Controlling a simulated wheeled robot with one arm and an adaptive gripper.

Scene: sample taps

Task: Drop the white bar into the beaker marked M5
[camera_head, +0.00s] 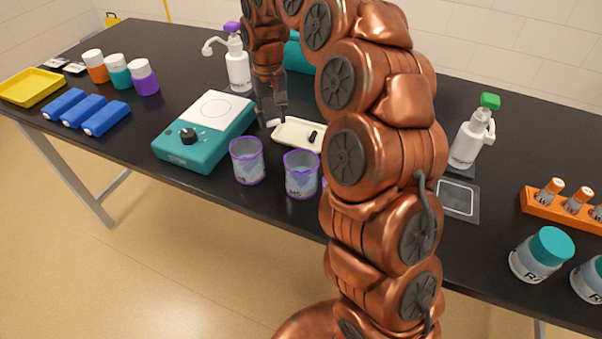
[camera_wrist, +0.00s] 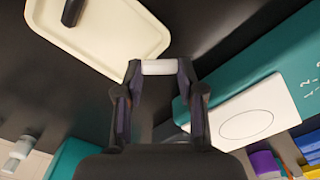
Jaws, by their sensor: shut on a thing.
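My gripper (camera_head: 272,112) is shut on the small white bar (camera_wrist: 160,67), held crosswise between its fingertips. In the head view the white bar (camera_head: 274,122) shows just under the fingertips, at the left end of a cream tray. Two clear beakers with purple rims stand in front: a left beaker (camera_head: 247,163) and a right beaker (camera_head: 300,177). A sliver of another purple rim shows beside my arm, mostly hidden by it. No beaker shows in the wrist view.
The cream tray (camera_head: 286,136) holds a dark bar (camera_head: 314,136); the tray also shows in the wrist view (camera_wrist: 122,63). A teal stirrer plate (camera_head: 190,155) stands left of the beakers. A pump bottle (camera_head: 238,70) stands behind. My arm hides the bench's middle.

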